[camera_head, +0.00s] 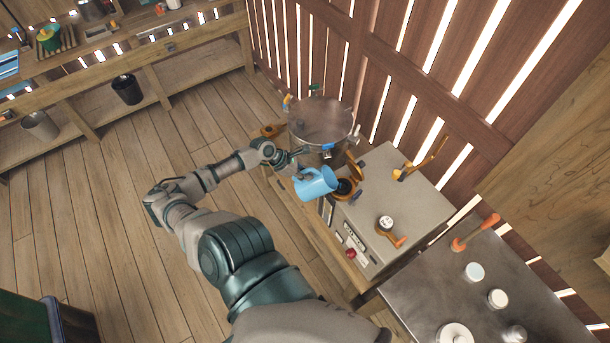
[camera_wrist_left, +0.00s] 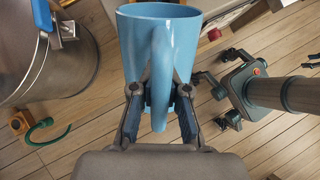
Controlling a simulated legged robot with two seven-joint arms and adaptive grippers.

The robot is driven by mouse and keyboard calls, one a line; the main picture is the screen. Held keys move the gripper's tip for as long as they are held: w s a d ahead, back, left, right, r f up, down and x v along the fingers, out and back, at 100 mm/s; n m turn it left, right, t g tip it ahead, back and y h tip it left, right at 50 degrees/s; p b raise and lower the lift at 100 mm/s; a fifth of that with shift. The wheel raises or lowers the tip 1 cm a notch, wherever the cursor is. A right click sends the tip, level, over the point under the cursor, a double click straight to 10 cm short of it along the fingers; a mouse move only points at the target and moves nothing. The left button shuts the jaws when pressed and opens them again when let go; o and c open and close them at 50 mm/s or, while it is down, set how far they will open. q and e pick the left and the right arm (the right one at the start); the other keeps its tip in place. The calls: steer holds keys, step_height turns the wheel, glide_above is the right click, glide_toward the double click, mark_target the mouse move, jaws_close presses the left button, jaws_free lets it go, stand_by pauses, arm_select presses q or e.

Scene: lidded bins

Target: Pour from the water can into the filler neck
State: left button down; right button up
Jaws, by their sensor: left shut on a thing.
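The water can is a light blue pitcher (camera_head: 316,184) held beside the filler neck (camera_head: 345,187) on the grey machine. The neck is a dark round opening with an orange-brown cap raised behind it. The can partly covers the neck's left side. My left gripper (camera_head: 299,167) is shut on the can's handle, which shows between the two fingers (camera_wrist_left: 160,108) in the left wrist view. The can's rim (camera_wrist_left: 160,12) is at the top of that view. I cannot see any water or stream. My right gripper is in neither view.
A large metal drum (camera_head: 322,120) stands just behind the can. The grey machine (camera_head: 405,190) carries a gauge (camera_head: 386,223), orange handles and a red knob (camera_head: 351,254). A metal table (camera_head: 440,300) is at the right front.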

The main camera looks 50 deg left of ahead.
arm_select(q)
steer(key=shift+w+d+r+g+y, duration=0.2)
steer(key=shift+w+r+g+y, duration=0.1)
steer(key=shift+r+g, duration=0.15)
steer(key=shift+w+d+r+g+y, duration=0.15)
steer(key=shift+w+r+g+y, duration=0.2)
steer(key=shift+r, duration=0.2)
steer(key=shift+w+d+r, duration=0.1)
steer(key=shift+s+f+h, duration=0.25)
steer(key=shift+f, duration=0.1)
steer(key=shift+s+a+f+t+h, duration=0.55)
steer(key=shift+f+t, duration=0.15)
steer(key=shift+t, duration=0.3)
steer(key=shift+s+a+f+t+h, duration=0.1)
steer(key=shift+s+f+t+h, duration=0.05)
steer(key=shift+s+t+h, duration=0.2)
steer(key=shift+w, duration=0.1)
steer(key=shift+f, duration=0.1)
